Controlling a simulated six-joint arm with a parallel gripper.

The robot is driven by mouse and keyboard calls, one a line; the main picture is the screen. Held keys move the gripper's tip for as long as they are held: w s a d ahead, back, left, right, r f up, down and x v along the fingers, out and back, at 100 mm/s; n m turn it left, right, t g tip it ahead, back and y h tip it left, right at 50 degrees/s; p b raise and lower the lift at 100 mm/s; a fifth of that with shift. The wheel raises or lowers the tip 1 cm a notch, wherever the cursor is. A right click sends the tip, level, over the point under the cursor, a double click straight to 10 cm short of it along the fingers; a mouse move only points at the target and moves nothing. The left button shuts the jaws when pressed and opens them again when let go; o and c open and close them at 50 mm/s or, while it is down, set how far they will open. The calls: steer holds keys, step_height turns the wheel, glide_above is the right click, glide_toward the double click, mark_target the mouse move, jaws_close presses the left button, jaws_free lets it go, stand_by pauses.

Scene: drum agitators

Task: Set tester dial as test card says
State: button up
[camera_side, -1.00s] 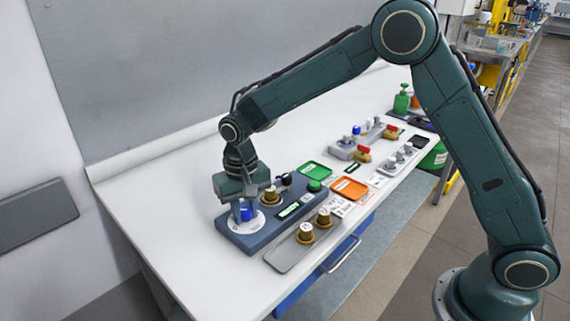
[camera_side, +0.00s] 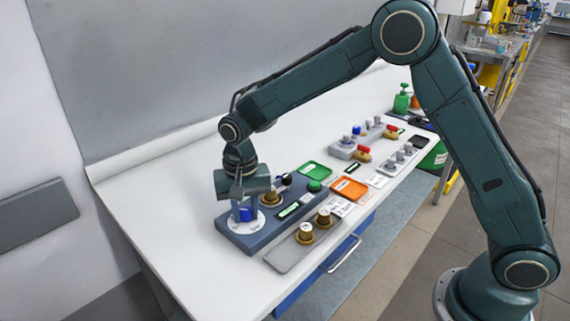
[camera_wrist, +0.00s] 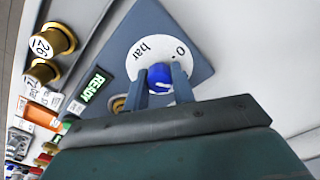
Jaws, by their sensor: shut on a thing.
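The tester is a dark blue-grey block (camera_side: 270,228) at the left of the bench, also in the wrist view (camera_wrist: 120,45). Its white round dial plate (camera_wrist: 150,48) shows "bar" and "0". A blue knob (camera_wrist: 159,74) sits on the dial, also in the side view (camera_side: 244,214). My gripper (camera_wrist: 160,80) is shut on the blue knob, one finger on each side, pointing down. The knob's pointer and much of the scale are hidden. White printed cards (camera_side: 341,206) lie right of the tester; their text is too small to read.
The tester carries a READY display (camera_wrist: 93,85), a brass socket (camera_side: 271,195) and a green button (camera_side: 314,186). A grey tray (camera_side: 285,259) holds brass parts (camera_side: 305,234) in front. Bench left of the tester is clear.

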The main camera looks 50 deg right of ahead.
mark_target(245, 209)
steer(key=shift+s+a+f, duration=0.15)
steer(key=shift+s, duration=0.1)
steer(key=o, duration=0.8)
steer(key=shift+w, duration=0.1)
steer(key=shift+w+r, duration=0.1)
steer(key=shift+r, duration=3.05)
